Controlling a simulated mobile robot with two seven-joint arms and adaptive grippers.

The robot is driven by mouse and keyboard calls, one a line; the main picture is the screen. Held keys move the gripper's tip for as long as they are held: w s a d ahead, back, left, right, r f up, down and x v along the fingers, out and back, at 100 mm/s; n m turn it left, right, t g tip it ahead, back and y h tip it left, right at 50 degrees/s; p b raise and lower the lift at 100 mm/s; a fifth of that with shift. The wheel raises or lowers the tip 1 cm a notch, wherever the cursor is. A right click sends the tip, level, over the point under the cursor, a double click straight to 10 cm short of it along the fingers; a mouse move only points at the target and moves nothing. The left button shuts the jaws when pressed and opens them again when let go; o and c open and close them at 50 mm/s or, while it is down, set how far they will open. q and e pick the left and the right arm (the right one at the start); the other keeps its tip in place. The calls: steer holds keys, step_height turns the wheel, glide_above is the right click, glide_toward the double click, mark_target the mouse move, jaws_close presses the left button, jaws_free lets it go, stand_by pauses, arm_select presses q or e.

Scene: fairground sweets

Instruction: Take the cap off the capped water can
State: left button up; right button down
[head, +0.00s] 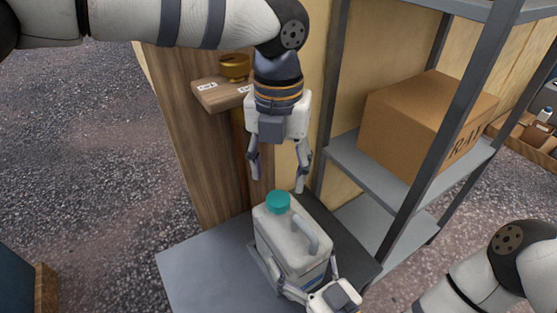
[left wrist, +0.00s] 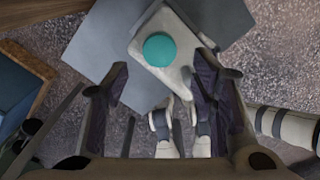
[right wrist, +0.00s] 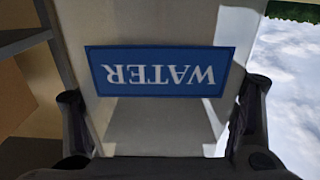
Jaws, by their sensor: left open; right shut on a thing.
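The water can (head: 285,240) is a pale grey jug with a side handle, standing upright on a grey surface. Its teal cap (head: 278,202) sits on top, and the cap also shows in the left wrist view (left wrist: 159,49). My left gripper (head: 277,182) is open and empty, pointing down just above the cap without touching it. My right gripper (head: 310,288) is shut on the lower body of the can. In the right wrist view the can's blue WATER label (right wrist: 160,71) appears upside down between the fingers.
The grey stand top (head: 200,265) has bare room left of the can. A metal shelf unit (head: 400,165) with a cardboard box (head: 425,118) stands at the right. A small wooden ledge (head: 222,97) with a brass-coloured dish (head: 234,67) is behind my left gripper.

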mark_target(278, 198)
arm_select(q)
step_height(278, 198, down, 7)
steer(key=shift+r, duration=0.2)
steer(key=shift+c, duration=0.2)
